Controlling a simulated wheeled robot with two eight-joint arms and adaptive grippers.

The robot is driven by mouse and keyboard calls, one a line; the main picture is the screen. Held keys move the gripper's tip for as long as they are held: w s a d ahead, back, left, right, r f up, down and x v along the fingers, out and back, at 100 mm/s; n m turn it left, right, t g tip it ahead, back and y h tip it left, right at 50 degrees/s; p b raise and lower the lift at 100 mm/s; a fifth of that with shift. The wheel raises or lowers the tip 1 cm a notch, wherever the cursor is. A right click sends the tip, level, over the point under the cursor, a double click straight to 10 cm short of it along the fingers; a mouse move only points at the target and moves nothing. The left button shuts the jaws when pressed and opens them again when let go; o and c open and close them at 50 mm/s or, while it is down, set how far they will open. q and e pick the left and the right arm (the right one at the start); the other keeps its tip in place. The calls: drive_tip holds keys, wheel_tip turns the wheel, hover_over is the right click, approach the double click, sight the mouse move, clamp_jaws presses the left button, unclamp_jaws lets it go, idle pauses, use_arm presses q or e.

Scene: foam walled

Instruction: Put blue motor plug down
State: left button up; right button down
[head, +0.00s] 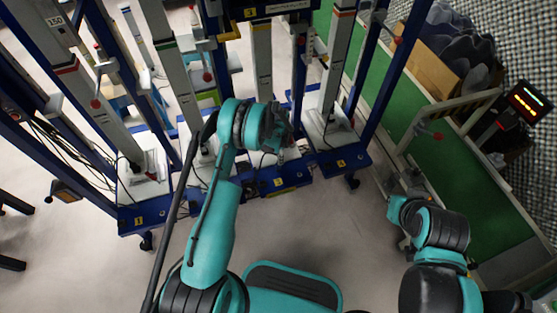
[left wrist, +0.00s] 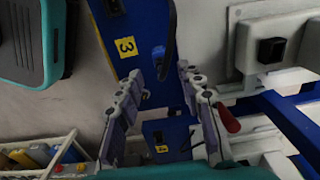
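The blue motor plug (left wrist: 159,54) appears in the left wrist view as a small blue piece with a black cable, against the blue frame beside the yellow label 3. My left gripper (left wrist: 158,73) is open, with one finger on each side of the plug's line and a clear gap between the tips. The plug lies just past the fingertips, and I see no finger touching it. In the head view my left gripper (head: 290,148) is over the blue frame near labels 3 and 4, and the plug cannot be made out there.
Motor stations on blue frames (head: 292,183) stand in a row across the back. A red knob (left wrist: 228,118) is close to one finger. A crate (left wrist: 45,155) of coloured items is at lower left in the wrist view. A green conveyor (head: 470,195) runs along the right.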

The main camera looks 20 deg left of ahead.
use_arm(q)
wheel_tip(320, 180, up, 5)
drive_tip(key=shift+r+p, duration=0.1)
drive_tip(key=shift+p, duration=0.5)
drive_tip(key=s+r+n+t, duration=0.25)
drive_tip(key=s+r, duration=0.25)
drive_tip(key=r, duration=0.9)
drive_tip(key=s+r+n+t, duration=0.1)
drive_tip(key=s+r+n, duration=0.25)
drive_tip(key=r, duration=1.05)
drive_tip(key=s+r+n+t, duration=0.2)
drive_tip(key=s, duration=0.8)
drive_tip(key=s+d+r+n+t, duration=0.1)
drive_tip(key=s+r+n, duration=0.2)
drive_tip(key=s, duration=0.6)
drive_tip(key=shift+s+d+r+t, duration=0.25)
drive_tip(key=shift+s+r+t, duration=0.05)
drive_tip(key=shift+s+t, duration=0.1)
